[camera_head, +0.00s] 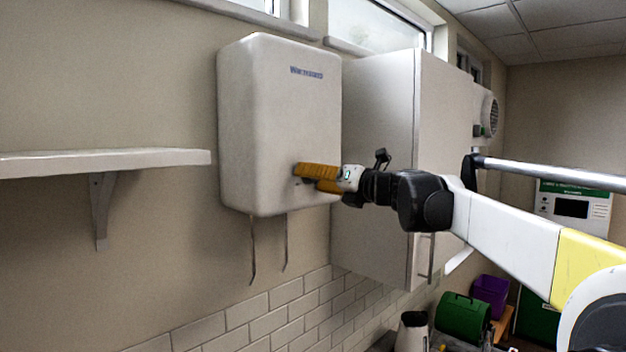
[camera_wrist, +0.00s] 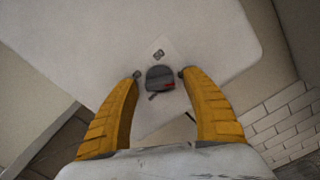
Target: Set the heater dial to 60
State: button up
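The heater (camera_head: 270,115) is a white rounded box on the wall, and its front fills much of the wrist view (camera_wrist: 80,45). In the wrist view a small dark grey dial (camera_wrist: 160,78) sits on its front, with a small red mark at its lower right. A pale label with dark marks (camera_wrist: 158,54) is above the dial; I cannot read it. My gripper (camera_wrist: 159,74) is open, its yellow fingertips on either side of the dial with small gaps visible. In the head view my gripper (camera_head: 305,175) is at the heater's lower front and hides the dial.
A white shelf (camera_head: 105,160) is on the wall at the left. A large pale cabinet (camera_head: 385,125) stands right of the heater. Two thin pipes (camera_head: 285,243) hang below the heater. A green container (camera_head: 463,317) and a purple box (camera_head: 490,292) are low at the right.

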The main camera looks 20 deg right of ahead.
jog(key=v, duration=1.2)
jog(key=shift+f, duration=0.1)
jog(key=s+a+f+n+g+h+b, duration=0.15)
jog(key=s+a+f+n+b, duration=0.35)
jog(key=f, duration=0.7)
jog(key=s+a+f+n+g+b, duration=0.35)
jog(key=f+n+b, duration=0.25)
jog(key=f, duration=0.7)
jog(key=s+a+f+n+g+h+b, duration=0.1)
jog(key=s+a+f+n+b, duration=0.35)
jog(key=f, duration=0.75)
jog(key=s+f+n+g+h+b, duration=0.1)
jog(key=s+f+n+b, duration=0.3)
jog(key=f, duration=0.7)
jog(key=s+d+f+n+g+h+b, duration=0.1)
jog(key=s+f+n+b, duration=0.3)
jog(key=f+n+b, duration=0.4)
jog(key=s+f+n+h+b, duration=0.3)
jog(key=f+n, duration=0.6)
jog(key=f, duration=0.7)
jog(key=s+b, duration=0.2)
jog(key=b, duration=0.1)
jog(key=shift+d+g+h, duration=0.35)
jog(key=shift+d+g, duration=0.05)
jog(key=shift+s+f, duration=0.1)
